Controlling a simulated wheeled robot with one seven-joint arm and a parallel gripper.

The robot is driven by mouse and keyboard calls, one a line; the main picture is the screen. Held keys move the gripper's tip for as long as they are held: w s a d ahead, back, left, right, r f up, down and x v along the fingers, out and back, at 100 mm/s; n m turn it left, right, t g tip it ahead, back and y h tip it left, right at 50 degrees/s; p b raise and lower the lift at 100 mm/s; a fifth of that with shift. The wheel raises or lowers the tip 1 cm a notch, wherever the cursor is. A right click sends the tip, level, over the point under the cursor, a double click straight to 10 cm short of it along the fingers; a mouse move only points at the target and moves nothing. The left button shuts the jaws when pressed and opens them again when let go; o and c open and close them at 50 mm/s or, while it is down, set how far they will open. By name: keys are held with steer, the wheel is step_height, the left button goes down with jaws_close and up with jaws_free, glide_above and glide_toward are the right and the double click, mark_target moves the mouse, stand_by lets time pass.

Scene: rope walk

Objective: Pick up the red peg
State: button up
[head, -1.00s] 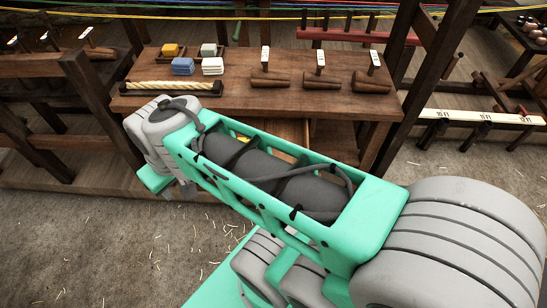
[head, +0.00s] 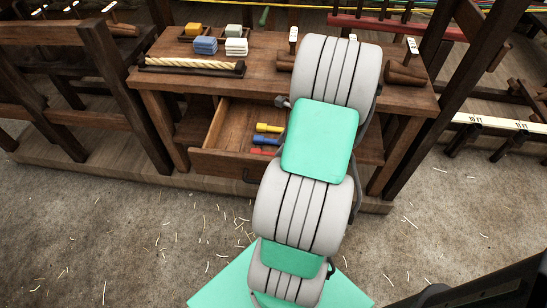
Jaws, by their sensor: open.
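The red peg (head: 260,151) lies in the open drawer (head: 216,128) under the workbench, near the drawer's front. Only part of it shows, at the left edge of my arm. A blue peg (head: 264,141) and a yellow peg (head: 268,127) lie just behind it in the same drawer. My arm stands in front of the bench and covers the drawer's right side. My gripper does not show in the head view; my arm links hide that area.
The workbench top (head: 262,74) holds a rope in a tray (head: 190,65), blue blocks (head: 205,46), white blocks (head: 236,46) and wooden mallets (head: 404,74). Dark slanted posts (head: 433,107) flank the bench. The straw-strewn floor (head: 130,235) in front is clear.

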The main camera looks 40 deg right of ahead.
steer(key=x, duration=0.4)
steer(key=shift+w+d+f+b, duration=0.1)
steer(key=shift+w+f+b, duration=0.1)
steer(key=shift+f+b, duration=0.15)
jaws_close()
stand_by(0.8)
